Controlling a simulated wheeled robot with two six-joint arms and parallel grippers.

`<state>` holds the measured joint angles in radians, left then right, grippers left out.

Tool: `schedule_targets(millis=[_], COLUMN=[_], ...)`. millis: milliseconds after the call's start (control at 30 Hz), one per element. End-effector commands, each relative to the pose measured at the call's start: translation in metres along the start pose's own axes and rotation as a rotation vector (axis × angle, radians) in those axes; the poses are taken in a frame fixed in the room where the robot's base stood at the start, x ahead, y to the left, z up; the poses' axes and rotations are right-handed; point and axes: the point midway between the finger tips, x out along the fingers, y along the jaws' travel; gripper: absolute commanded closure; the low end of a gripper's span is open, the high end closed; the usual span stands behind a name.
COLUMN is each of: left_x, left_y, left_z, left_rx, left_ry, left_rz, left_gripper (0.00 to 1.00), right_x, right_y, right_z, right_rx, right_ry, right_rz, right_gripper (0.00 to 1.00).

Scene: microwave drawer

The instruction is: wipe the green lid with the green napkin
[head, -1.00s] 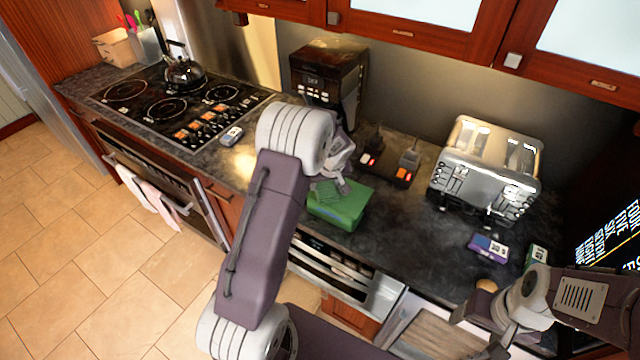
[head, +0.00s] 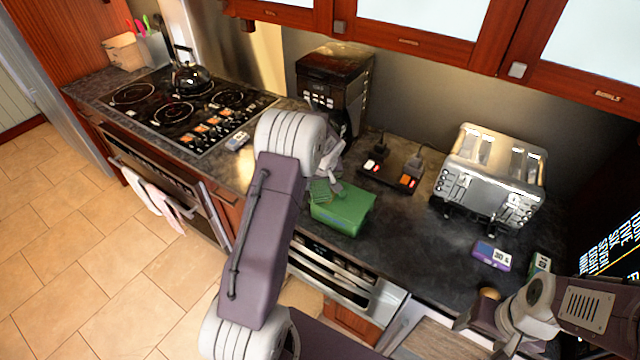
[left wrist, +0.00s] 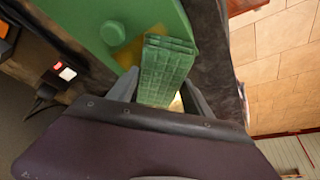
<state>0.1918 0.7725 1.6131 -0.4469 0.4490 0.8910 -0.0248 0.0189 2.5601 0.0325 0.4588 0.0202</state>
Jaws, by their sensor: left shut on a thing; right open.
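The green lid (head: 348,203) sits on top of a green box (head: 338,221) on the dark counter, right of my left gripper. My left gripper (head: 326,182) is shut on the folded green napkin (head: 319,191), at the lid's left end. In the left wrist view the checked napkin (left wrist: 165,70) stands between the fingers, and its far end overlaps the edge of the green lid (left wrist: 120,14). I cannot tell whether they touch. My right gripper (head: 482,322) is at the lower right, open and away from the lid.
A toaster (head: 490,180) stands to the right, a coffee machine (head: 335,90) behind, and a stove with a kettle (head: 187,76) to the left. Small boxes (head: 491,254) lie at right.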

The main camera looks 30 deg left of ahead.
Motion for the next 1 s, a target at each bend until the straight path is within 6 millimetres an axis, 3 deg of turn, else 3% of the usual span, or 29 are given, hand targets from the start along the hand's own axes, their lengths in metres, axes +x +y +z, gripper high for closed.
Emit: schedule_targets(millis=[367, 767, 1000], left_x=[0.005, -0.004, -0.004], left_y=[0.012, 0.038, 0.039], left_z=[-0.007, 0.016, 0.018], left_rx=[0.002, 0.002, 0.000], left_ry=[-0.001, 0.001, 0.000], left_rz=[0.000, 0.002, 0.001], left_gripper=[0.74, 0.74, 0.74], right_x=[-0.002, 0.023, 0.028], right_y=[0.000, 0.001, 0.001], right_z=[0.000, 0.002, 0.003], right_rx=[0.000, 0.000, 0.000], right_ry=[0.000, 0.000, 0.000], right_rz=[0.000, 0.000, 0.000], right_gripper=[0.31, 0.31, 0.31])
